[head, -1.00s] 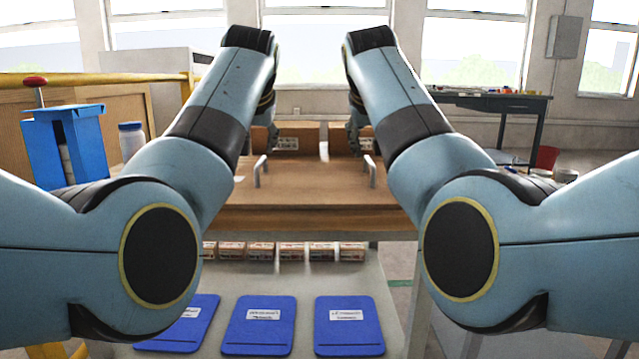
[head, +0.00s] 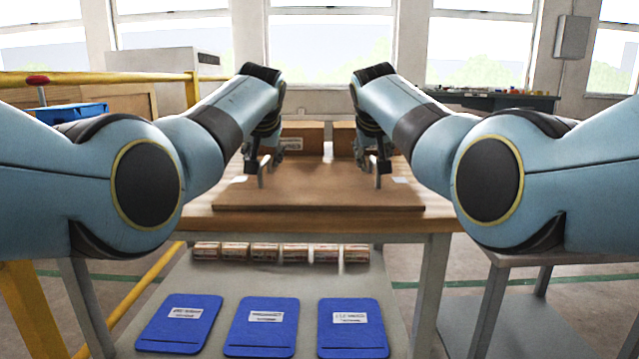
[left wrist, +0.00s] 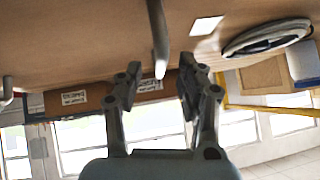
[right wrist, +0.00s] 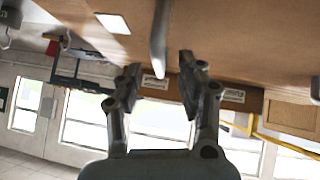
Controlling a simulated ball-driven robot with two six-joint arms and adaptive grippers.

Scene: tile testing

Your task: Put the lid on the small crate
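The lid appears to be the flat brown board (head: 315,195) on the wooden table, with an upright metal handle near each side. My left gripper (head: 258,163) is at the left handle (head: 263,173); in the left wrist view this handle (left wrist: 158,35) reaches between the open fingers (left wrist: 158,82). My right gripper (head: 374,163) is at the right handle (head: 378,174); in the right wrist view that handle (right wrist: 160,35) also reaches between open fingers (right wrist: 160,78). Neither gripper is closed. Labelled brown boxes (head: 303,137) stand behind the board; I cannot tell whether one is the small crate.
A lower shelf holds several small packages (head: 235,251) and three blue boards (head: 263,325). A yellow rail (head: 100,77) runs at the left. A dark bench (head: 490,100) stands at the back right. The front of the table (head: 320,222) is clear.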

